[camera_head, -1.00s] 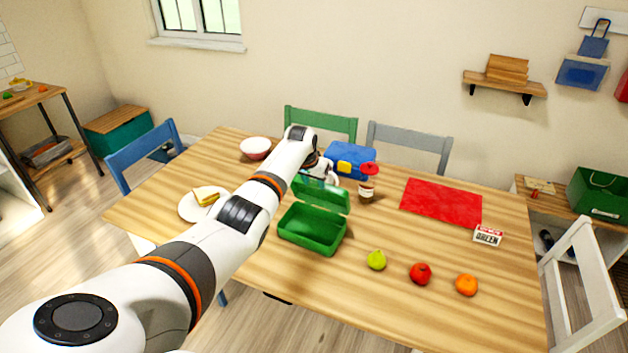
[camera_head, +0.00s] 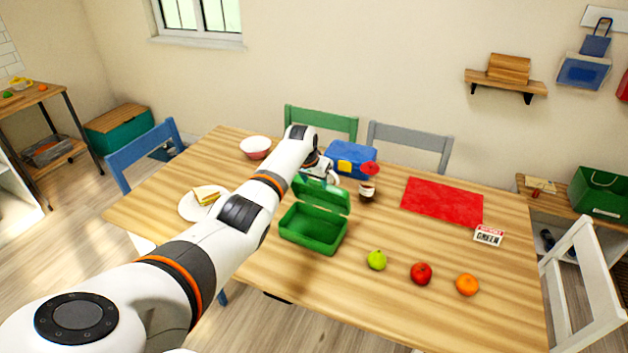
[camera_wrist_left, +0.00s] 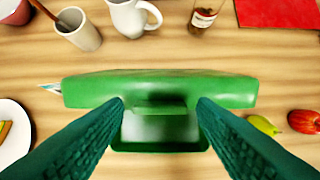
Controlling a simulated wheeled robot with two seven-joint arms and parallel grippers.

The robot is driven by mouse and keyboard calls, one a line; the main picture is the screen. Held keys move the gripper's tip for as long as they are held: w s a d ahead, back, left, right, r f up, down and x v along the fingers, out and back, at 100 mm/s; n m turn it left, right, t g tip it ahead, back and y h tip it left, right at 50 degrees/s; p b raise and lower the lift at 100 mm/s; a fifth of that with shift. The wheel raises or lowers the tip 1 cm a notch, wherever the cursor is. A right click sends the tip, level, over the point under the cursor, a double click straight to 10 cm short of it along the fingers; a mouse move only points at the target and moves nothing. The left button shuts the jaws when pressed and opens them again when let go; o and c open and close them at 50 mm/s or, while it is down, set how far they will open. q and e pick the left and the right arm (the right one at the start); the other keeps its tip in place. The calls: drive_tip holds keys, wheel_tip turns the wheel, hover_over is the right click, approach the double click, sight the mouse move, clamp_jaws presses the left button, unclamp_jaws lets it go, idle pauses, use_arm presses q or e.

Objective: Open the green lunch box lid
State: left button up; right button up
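The green lunch box (camera_head: 312,229) sits on the wooden table with its lid (camera_head: 322,194) raised at the back edge, so the green inside of the base shows. In the left wrist view the lid (camera_wrist_left: 160,88) runs across the picture, seen nearly edge-on. My left gripper (camera_wrist_left: 160,104) shows there as two teal fingers, spread apart and close to the lid; contact cannot be told. In the head view my left gripper (camera_head: 312,180) is at the lid's far left side, its fingers partly hidden. My right gripper is not in view.
A blue lunch box (camera_head: 350,158) and a jar (camera_head: 367,191) stand behind the lid. A white jug (camera_wrist_left: 131,16) and a cup (camera_wrist_left: 80,32) are near the gripper. A sandwich plate (camera_head: 192,209) is left; a pear (camera_head: 377,260), apple (camera_head: 421,271) and orange (camera_head: 467,285) lie right.

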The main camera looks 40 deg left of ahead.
use_arm(q)
drive_tip(key=shift+o, duration=0.6)
drive_tip(key=shift+r, duration=0.1)
drive_tip(key=shift+s+r, duration=0.15)
drive_tip(key=shift+r, duration=0.2)
drive_tip(key=b+v, duration=0.1)
drive_tip(key=v, duration=1)
drive_tip(key=shift+d, duration=0.1)
